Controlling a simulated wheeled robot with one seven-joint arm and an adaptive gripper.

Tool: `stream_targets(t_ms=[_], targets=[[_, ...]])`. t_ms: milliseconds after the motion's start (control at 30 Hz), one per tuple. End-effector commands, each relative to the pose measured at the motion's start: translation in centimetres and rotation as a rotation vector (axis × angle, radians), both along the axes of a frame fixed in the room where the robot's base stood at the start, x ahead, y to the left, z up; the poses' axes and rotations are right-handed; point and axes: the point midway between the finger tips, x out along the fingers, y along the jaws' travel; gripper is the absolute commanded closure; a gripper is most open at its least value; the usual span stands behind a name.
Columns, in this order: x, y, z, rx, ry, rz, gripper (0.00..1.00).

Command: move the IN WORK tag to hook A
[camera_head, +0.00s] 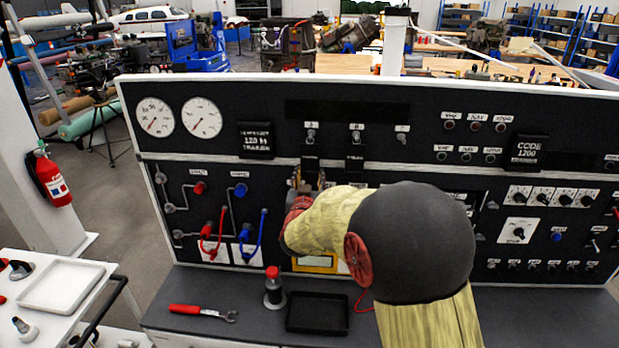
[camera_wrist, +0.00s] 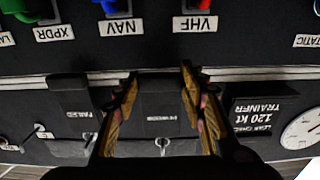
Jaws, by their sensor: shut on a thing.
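My gripper (camera_head: 308,183) reaches up to the middle of the upright panel, below the switches marked A and B. In the upside-down wrist view, my gripper (camera_wrist: 159,74) has its two fingers on either side of a dark tag plate (camera_wrist: 160,102) and is shut on it. The small lettering on this plate is too blurred to read surely. The plate lines up with the left switch, A (camera_head: 311,132). A second dark plate (camera_wrist: 75,100), seemingly lettered FAILED, hangs beside it under switch B (camera_head: 356,134). I cannot make out either hook.
Red (camera_head: 212,240) and blue (camera_head: 252,238) cables hang left of my arm. My arm hides the panel's lower middle.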

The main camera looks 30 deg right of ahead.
Motion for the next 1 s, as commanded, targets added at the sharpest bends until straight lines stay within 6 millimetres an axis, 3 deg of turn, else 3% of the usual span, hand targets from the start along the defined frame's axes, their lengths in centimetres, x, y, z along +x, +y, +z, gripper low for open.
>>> stream_targets(t_ms=[67,100,433,1000], targets=[[-0.02,0.01,-0.06,0.001,0.001,0.000,1.00],[-0.02,0.00,-0.06,0.001,0.001,0.000,0.58],[-0.03,0.01,-0.07,0.001,0.002,0.000,0.39],[-0.03,0.01,-0.07,0.000,0.002,0.000,0.32]])
